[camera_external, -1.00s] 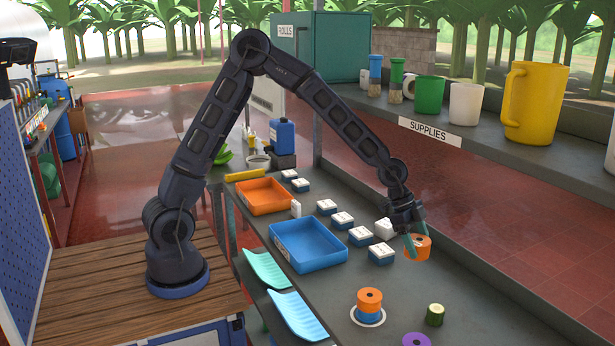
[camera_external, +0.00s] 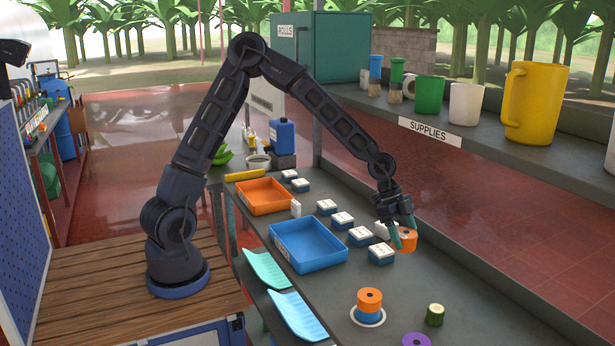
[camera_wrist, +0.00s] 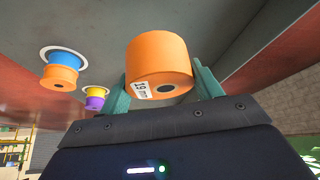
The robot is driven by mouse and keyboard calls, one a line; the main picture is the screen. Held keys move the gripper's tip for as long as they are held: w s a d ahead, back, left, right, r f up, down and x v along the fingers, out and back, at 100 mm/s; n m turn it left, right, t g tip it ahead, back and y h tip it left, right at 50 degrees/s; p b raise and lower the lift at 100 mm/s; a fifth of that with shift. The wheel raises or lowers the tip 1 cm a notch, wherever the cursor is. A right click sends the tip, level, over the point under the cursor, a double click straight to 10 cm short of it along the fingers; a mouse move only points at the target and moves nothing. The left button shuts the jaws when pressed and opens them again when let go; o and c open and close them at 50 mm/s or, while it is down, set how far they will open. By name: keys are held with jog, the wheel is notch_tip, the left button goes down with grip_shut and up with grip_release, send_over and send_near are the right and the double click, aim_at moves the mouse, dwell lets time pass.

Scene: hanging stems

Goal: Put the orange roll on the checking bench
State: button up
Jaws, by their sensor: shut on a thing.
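My gripper (camera_external: 403,236) is shut on an orange roll (camera_external: 407,239), held above the grey bench (camera_external: 450,290) at the right. In the wrist view the held orange roll (camera_wrist: 159,68) is between the teal fingers, with a white "19 mm" label and a dark centre hole. A second orange roll (camera_external: 369,296) sits on a blue roll (camera_external: 368,315) on a white ring on the bench; this stack also shows at the left in the wrist view (camera_wrist: 61,76). No sign in view names a checking bench.
A blue tray (camera_external: 308,263), an orange tray (camera_external: 264,208) and several small white-topped boxes (camera_external: 381,253) stand left of my gripper. The supplies shelf (camera_external: 500,150) runs along the right, with mugs on it.

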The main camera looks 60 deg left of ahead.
jog(key=w+a+n+t+y, duration=0.1)
jog(key=w+a+n, duration=0.25)
jog(key=a, duration=1.35)
jog(key=w+a+n+t+y, duration=0.2)
jog(key=a+n, duration=0.2)
jog(key=a, duration=1.4)
jog(key=w+a+n+t+y, duration=0.15)
jog(key=a+n, duration=0.25)
jog(key=a, duration=1.3)
jog(key=a+r+n, duration=0.2)
jog(key=a, duration=1.2)
notch_tip(320, 180, up, 4)
jog(key=r+n+g+y, duration=0.1)
jog(key=n+y, duration=0.4)
jog(key=n, duration=0.3)
send_over(225, 171)
jog(key=s+d, duration=0.1)
jog(key=s, duration=0.1)
jog(key=shift+m+h, duration=0.25)
notch_tip(225, 171, down, 20)
jog(key=shift+s+d+r, duration=0.1)
jog(key=shift+r, duration=0.15)
